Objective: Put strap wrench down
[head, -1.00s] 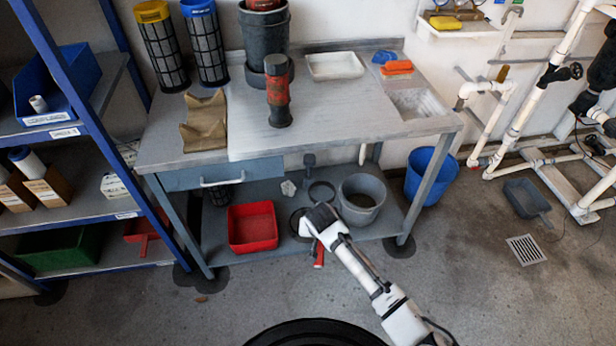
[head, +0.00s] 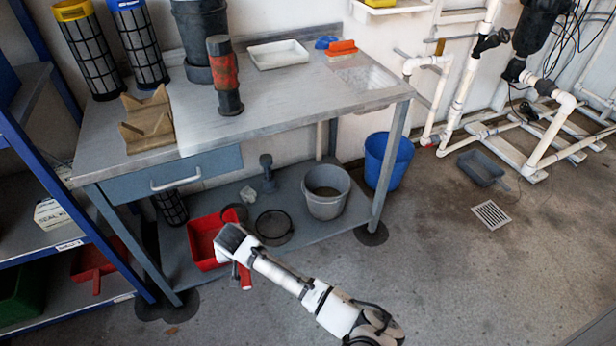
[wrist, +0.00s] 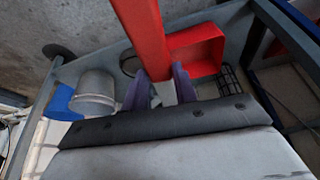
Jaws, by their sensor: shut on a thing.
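My gripper (head: 238,262) is in front of the lower shelf, near its front left part. In the wrist view its two purple fingers (wrist: 163,92) close around the red handle of the strap wrench (wrist: 143,35), which runs toward the top of the picture. In the head view the red handle (head: 244,276) shows just under the gripper.
The lower shelf (head: 318,231) carries a red tray (head: 203,240), a grey bucket (head: 326,190) and another dark ring (head: 274,238). A blue bucket (head: 388,160) stands right of the table. The worktop (head: 290,105) has free room at its front centre. Blue shelving stands at left.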

